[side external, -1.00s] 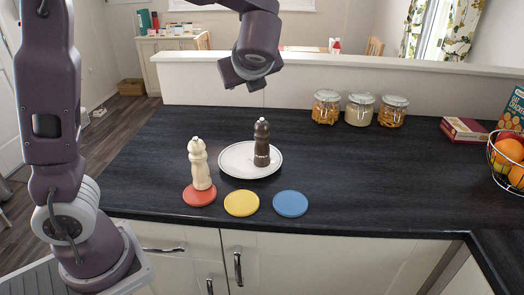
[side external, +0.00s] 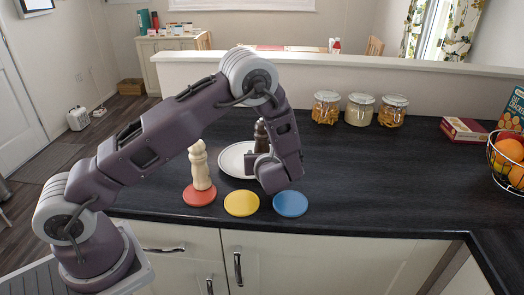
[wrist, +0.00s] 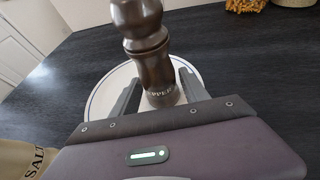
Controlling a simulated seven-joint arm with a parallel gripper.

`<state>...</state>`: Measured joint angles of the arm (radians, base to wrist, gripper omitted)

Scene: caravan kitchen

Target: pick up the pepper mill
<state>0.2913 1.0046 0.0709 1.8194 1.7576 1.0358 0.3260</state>
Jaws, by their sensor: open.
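The dark brown pepper mill (side external: 261,132) stands upright on a white plate (side external: 232,158). In the side view its lower part is hidden behind my gripper (side external: 259,158). In the wrist view the pepper mill (wrist: 149,65) shows lettering near its base, and its top is cut off by the frame. My gripper (wrist: 156,84) is open, low over the plate, with one finger on each side of the mill's lower body. I cannot tell whether either finger touches it.
A cream salt mill (side external: 199,165) stands on a red coaster (side external: 199,196), left of my gripper. A yellow coaster (side external: 241,203) and a blue coaster (side external: 290,204) lie near the counter's front edge. Several glass jars (side external: 360,109) stand behind. The counter's right middle is clear.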

